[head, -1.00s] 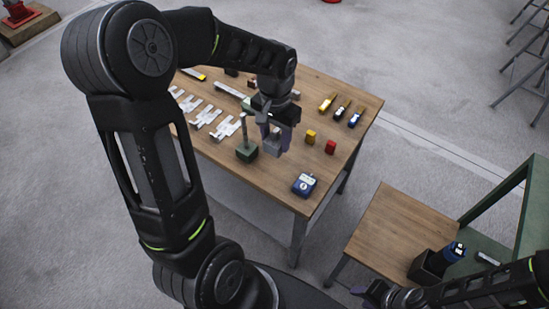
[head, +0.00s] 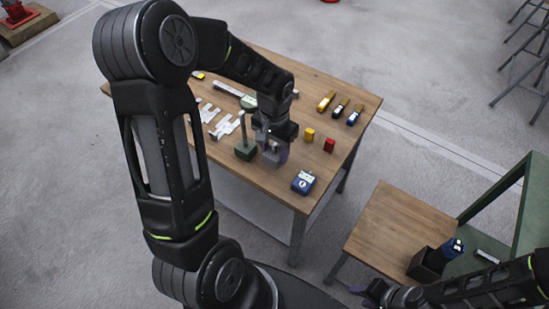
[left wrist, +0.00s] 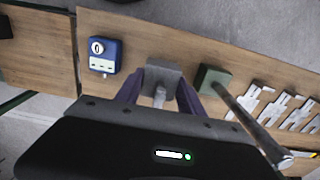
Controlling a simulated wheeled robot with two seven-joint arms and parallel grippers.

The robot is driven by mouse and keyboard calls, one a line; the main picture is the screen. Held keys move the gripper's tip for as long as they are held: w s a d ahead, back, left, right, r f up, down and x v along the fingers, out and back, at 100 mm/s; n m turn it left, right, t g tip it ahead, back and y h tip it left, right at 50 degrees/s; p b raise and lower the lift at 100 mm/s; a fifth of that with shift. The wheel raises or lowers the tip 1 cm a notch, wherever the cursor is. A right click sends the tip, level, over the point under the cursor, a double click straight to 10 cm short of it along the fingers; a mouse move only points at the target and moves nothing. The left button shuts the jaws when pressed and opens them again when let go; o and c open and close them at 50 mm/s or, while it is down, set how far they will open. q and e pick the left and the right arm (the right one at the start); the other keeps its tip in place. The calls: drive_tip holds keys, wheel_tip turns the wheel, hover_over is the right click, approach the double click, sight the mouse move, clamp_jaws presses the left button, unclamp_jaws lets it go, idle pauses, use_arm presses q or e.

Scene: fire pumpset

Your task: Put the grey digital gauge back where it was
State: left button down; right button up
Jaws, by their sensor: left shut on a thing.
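The grey digital gauge (left wrist: 163,75) appears as a grey block with a short pale stem between my left gripper's purple fingers in the left wrist view. My left gripper (head: 272,155) is shut on it, low over the near part of the wooden table (head: 240,184); contact with the tabletop cannot be told. In the head view the fingers partly cover the gauge. A dark green block with a tall metal rod (head: 245,152) stands just left of it. My right gripper (head: 372,291) is at the bottom edge, partly cut off, and its jaws are unclear.
A blue device (head: 304,182) sits near the front corner. A yellow block (head: 309,135) and a red block (head: 329,145) stand behind it. Several pale forked pieces (head: 224,125) lie at left. A smaller wooden table (head: 390,225) and a dark bin (head: 428,265) are at right.

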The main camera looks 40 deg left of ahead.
use_arm(q)
drive_tip(key=shift+f, duration=1.85)
drive_tip(key=shift+f, duration=0.2)
drive_tip(key=c, duration=0.7)
unclamp_jaws()
drive_tip(key=shift+r, duration=0.2)
wheel_tip(320, 180, up, 12)
